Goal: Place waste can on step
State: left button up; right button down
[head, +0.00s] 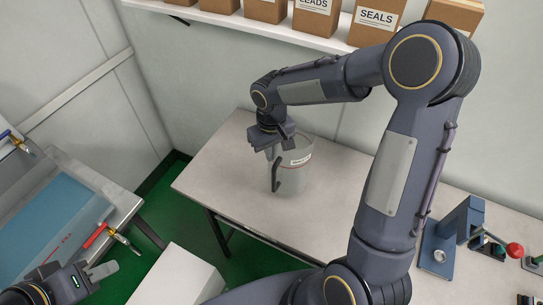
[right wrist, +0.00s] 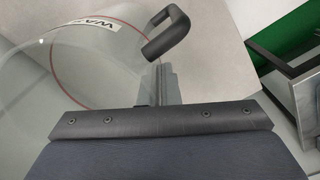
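The clear waste can (head: 297,176) has a white label, a thin red line and a black handle. It is upright at the table, and I cannot tell whether its base touches the top. My right gripper (head: 275,150) is at the can's rim on the handle side. In the right wrist view, its fingers (right wrist: 165,85) are close together on the wall of the can (right wrist: 90,65), near the black handle. A plain white block (head: 180,277), which looks like the step, stands low in front of the table. My left gripper (head: 100,270) is at lower left, apart from the can; its finger gap is unclear.
The pale table (head: 225,175) is clear around the can. A blue fixture (head: 440,245) and a red-knobbed device (head: 512,250) stand at its right. A shelf (head: 235,27) with cartons runs behind.

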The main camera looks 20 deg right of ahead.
jog(key=shift+f, duration=1.25)
jog(key=shift+s, duration=0.1)
jog(key=shift+f, duration=0.15)
jog(key=c, duration=2.1)
grip_release()
jog(key=shift+f, duration=0.1)
jog(key=o, duration=0.4)
